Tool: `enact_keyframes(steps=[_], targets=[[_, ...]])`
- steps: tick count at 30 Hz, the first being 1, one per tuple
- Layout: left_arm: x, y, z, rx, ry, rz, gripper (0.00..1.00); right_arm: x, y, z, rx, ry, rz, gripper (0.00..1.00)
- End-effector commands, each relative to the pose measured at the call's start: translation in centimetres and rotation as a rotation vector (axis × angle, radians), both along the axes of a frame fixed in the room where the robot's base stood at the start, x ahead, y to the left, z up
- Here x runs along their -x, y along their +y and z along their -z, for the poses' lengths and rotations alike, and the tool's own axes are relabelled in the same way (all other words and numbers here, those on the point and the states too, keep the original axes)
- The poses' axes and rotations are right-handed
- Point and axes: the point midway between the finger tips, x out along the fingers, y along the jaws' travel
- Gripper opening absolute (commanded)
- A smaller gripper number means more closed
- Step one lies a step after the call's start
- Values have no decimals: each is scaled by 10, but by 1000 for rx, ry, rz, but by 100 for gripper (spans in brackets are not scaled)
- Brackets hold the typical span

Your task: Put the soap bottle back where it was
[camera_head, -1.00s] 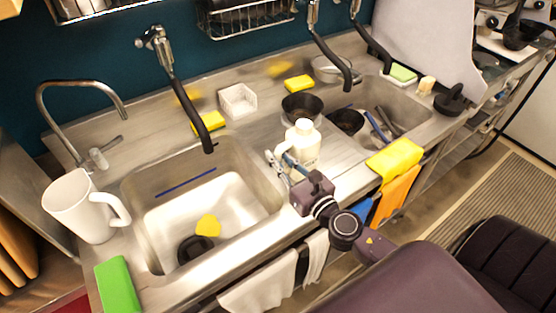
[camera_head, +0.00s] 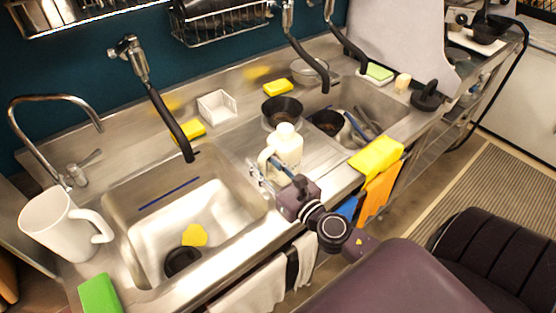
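The soap bottle (camera_head: 289,146) is white with a handle on its left side. It stands upright on the steel counter between the two sinks. My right gripper (camera_head: 263,164) is at the lower left of the bottle, with its fingers by the handle. The fingers look a little apart, but I cannot tell whether they close on the handle or only stand beside it. My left gripper is not in view.
The left sink (camera_head: 160,230) holds a yellow item and a black round one. A black bowl (camera_head: 283,108) stands behind the bottle. The right sink holds a pan (camera_head: 327,122) and utensils. A white mug (camera_head: 58,222) and green sponge (camera_head: 99,294) are at left.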

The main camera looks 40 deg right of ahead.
Motion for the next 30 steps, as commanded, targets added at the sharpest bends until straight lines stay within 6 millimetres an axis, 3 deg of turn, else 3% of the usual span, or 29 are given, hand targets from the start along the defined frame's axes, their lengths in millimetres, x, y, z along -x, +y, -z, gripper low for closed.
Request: enact_keyframes(steps=[18,30], targets=[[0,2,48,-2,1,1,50,90,-5,4,-1,0,1,32],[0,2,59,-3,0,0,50,112,-6,-1,1,-2,0,32]])
